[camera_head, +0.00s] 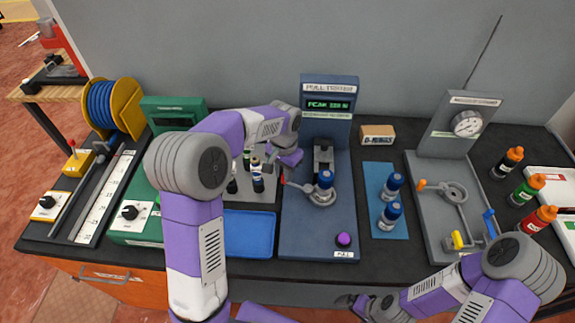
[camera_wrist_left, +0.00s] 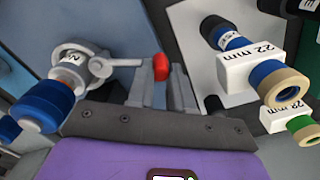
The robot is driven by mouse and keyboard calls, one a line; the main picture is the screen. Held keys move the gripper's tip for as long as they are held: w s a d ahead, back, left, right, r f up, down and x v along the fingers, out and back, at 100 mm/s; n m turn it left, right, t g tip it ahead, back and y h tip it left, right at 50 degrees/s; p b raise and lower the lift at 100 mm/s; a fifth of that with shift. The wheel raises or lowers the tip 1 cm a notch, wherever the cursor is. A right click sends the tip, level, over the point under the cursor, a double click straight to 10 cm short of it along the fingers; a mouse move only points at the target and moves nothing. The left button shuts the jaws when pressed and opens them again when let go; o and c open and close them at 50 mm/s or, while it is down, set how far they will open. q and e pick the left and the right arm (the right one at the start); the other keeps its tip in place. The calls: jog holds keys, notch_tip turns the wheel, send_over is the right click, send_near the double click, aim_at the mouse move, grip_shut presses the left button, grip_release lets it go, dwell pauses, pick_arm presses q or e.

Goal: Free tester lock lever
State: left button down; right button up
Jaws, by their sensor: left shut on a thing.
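The blue pull tester (camera_head: 328,95) stands at the middle back with a lit green display. A blue-topped part (camera_head: 325,180) sits upright in its grey ring clamp (camera_head: 322,196). The lock lever (camera_head: 298,186) sticks out left from this clamp. In the left wrist view the lever (camera_wrist_left: 125,63) ends in a red knob (camera_wrist_left: 160,66). My left gripper (camera_head: 284,176) is at the lever's knob end, and its grey fingers (camera_wrist_left: 160,88) are shut on the lever. My right gripper (camera_head: 362,302) is low at the front edge, partly out of frame, its jaws unclear.
A purple button (camera_head: 343,240) is at the tester's front. A blue mat (camera_head: 385,225) with two blue-topped parts lies to its right, beside a grey gauge fixture (camera_head: 425,180). An empty blue tray (camera_head: 250,233) lies to its left. Labelled parts (camera_wrist_left: 255,68) stand close beside my left gripper.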

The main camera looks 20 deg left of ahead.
pick_arm(q)
jog(key=shift+s+d+n+p, duration=0.1)
jog(key=shift+s+n+p, duration=0.05)
jog(key=shift+s+n, duration=0.85)
jog(key=shift+s+d+n+p, duration=0.15)
jog(key=shift+s+n, duration=0.4)
jog(key=shift+n, duration=0.75)
jog(key=c, duration=1)
grip_release()
notch_tip(320, 180, up, 8)
jog(key=shift+f+p, duration=0.2)
jog(key=shift+p, duration=0.75)
